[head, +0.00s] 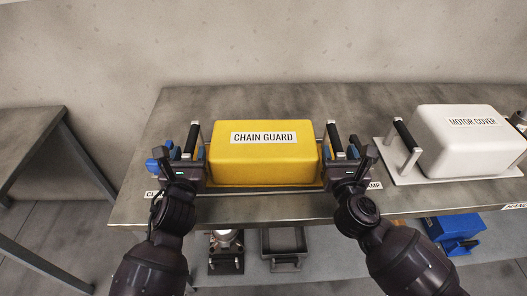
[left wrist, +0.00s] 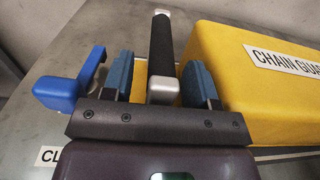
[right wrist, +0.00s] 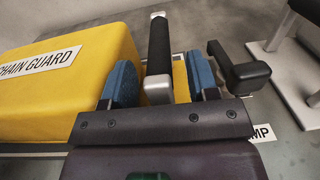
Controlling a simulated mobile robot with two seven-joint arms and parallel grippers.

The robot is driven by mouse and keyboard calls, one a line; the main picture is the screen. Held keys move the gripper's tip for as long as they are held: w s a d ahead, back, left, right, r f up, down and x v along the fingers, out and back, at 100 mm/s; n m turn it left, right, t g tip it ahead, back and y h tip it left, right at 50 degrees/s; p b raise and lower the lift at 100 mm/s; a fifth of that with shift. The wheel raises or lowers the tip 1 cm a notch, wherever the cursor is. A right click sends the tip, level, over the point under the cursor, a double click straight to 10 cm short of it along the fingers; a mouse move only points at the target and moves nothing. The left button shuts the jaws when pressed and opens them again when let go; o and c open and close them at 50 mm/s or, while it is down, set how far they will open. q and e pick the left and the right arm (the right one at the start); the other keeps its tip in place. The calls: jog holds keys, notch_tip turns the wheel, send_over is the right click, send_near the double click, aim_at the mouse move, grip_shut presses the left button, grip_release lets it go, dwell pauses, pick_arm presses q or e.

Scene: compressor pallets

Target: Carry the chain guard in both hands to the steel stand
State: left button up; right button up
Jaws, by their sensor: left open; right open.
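The yellow chain guard (head: 264,155) sits on the steel table, its label facing me, with a black-gripped handle at each end. My left gripper (head: 186,153) is at its left handle; in the left wrist view the open blue-padded fingers (left wrist: 158,78) stand either side of that handle (left wrist: 161,55). My right gripper (head: 341,154) is at its right handle; in the right wrist view its open fingers (right wrist: 163,80) stand either side of that handle (right wrist: 158,55). Gaps show between pads and handles. The lower handle ends are partly hidden by the grippers.
A white motor cover (head: 470,135) with its own handle stands at the right of the table (head: 225,98). A blue clamp-like part (left wrist: 70,88) is left of my left gripper, a black one (right wrist: 240,70) right of my right. Another grey table (head: 30,135) stands at far left, across a gap.

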pick_arm(q)
jog(key=shift+c, duration=0.4)
pick_arm(e)
jog(key=shift+c, duration=0.4)
pick_arm(q)
grip_shut()
pick_arm(e)
grip_shut()
dwell(0.4)
pick_arm(q)
jog(key=shift+w+r, duration=0.1)
jog(key=shift+r, duration=0.15)
pick_arm(e)
jog(key=shift+w+r, duration=0.1)
jog(key=shift+r, duration=0.15)
